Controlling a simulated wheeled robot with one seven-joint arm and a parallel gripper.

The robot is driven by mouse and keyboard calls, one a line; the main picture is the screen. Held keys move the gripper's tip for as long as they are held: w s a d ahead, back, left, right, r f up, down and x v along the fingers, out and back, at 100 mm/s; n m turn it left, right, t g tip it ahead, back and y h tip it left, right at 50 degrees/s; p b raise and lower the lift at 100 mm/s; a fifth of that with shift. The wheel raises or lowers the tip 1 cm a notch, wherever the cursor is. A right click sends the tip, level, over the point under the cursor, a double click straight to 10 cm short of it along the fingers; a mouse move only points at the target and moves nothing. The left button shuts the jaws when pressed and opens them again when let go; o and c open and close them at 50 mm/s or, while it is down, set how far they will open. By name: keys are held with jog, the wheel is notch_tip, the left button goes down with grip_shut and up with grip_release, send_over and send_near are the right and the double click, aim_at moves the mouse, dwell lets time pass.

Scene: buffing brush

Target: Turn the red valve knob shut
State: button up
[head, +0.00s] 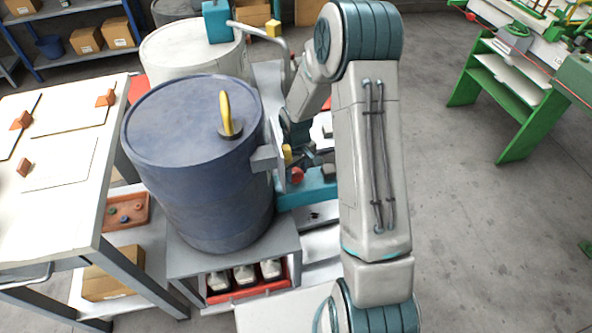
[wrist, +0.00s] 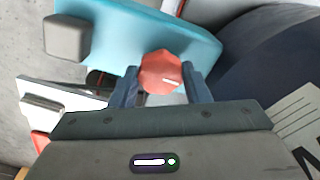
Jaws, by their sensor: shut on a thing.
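The red valve knob (wrist: 161,72) is a small faceted knob with a pale mark on its face, in front of a teal panel (wrist: 125,28). In the wrist view my gripper (wrist: 162,84) has one finger on each side of the knob and is shut on it. In the head view the red knob (head: 297,175) shows small beside the blue drum, above the teal part (head: 306,190). My arm hides much of this area, and the fingers cannot be made out there.
A blue drum (head: 190,175) with a yellow-handled tool (head: 227,115) on its lid stands left of the knob. A white drum (head: 185,52) is behind it. A white-topped table (head: 60,170) is at the left, a green bench (head: 510,90) at the right. Open floor (head: 470,220) lies right of my arm.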

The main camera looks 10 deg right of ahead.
aim_at(296, 173)
jog(key=o, duration=1)
jog(key=shift+c, duration=0.2)
notch_tip(296, 173, up, 14)
jog(key=p, duration=0.1)
jog(key=shift+p, duration=0.3)
